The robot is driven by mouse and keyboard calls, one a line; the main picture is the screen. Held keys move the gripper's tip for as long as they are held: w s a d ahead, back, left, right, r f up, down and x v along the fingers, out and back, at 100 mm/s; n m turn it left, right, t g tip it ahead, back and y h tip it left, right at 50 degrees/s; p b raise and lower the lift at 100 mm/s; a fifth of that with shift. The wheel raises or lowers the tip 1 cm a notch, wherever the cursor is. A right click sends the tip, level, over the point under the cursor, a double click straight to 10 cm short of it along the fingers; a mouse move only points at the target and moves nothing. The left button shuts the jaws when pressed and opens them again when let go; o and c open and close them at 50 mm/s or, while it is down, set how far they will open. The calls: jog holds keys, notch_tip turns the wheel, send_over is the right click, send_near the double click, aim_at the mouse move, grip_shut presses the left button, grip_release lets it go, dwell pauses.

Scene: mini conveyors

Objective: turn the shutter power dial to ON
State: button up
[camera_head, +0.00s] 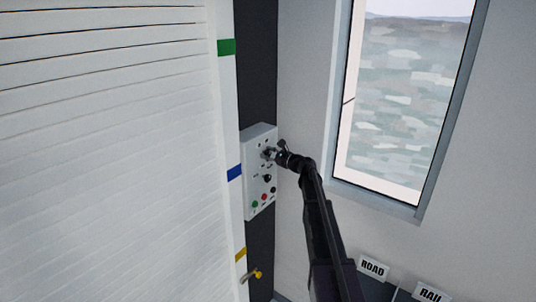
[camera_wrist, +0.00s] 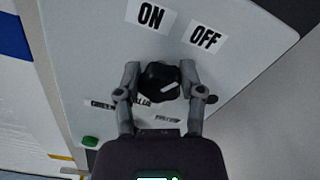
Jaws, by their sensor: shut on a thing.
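The shutter power dial (camera_wrist: 157,78) is a round black knob with a white line, on a pale grey panel face. Its white line slants up and to the right, more to the OFF label's side than the ON label's. The ON label (camera_wrist: 151,16) is above the dial and the OFF label (camera_wrist: 206,38) is above right. My gripper (camera_wrist: 160,72) is shut on the dial, one finger on each side. In the head view my gripper (camera_head: 270,154) is at the upper part of the control box (camera_head: 250,190), hiding the dial.
Below on the box are another black knob (camera_head: 267,178), a green button (camera_head: 254,204) and a red button (camera_head: 264,197). A white slatted shutter (camera_head: 110,150) fills the left. A window (camera_head: 410,100) is at right. ROAD (camera_head: 372,268) and RAIL (camera_head: 430,294) signs stand below it.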

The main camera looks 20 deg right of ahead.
jog(key=shift+n, duration=0.3)
jog(key=n, duration=0.5)
jog(key=shift+a, duration=0.1)
jog(key=n, duration=0.6)
jog(key=shift+f, duration=0.15)
dwell(0.4)
jog(key=o, duration=1.2)
jog(key=shift+c, duration=0.2)
jog(key=shift+s+f, duration=0.1)
jog(key=v, duration=1.1)
jog(key=shift+s+d, duration=0.2)
jog(key=shift+s, duration=0.15)
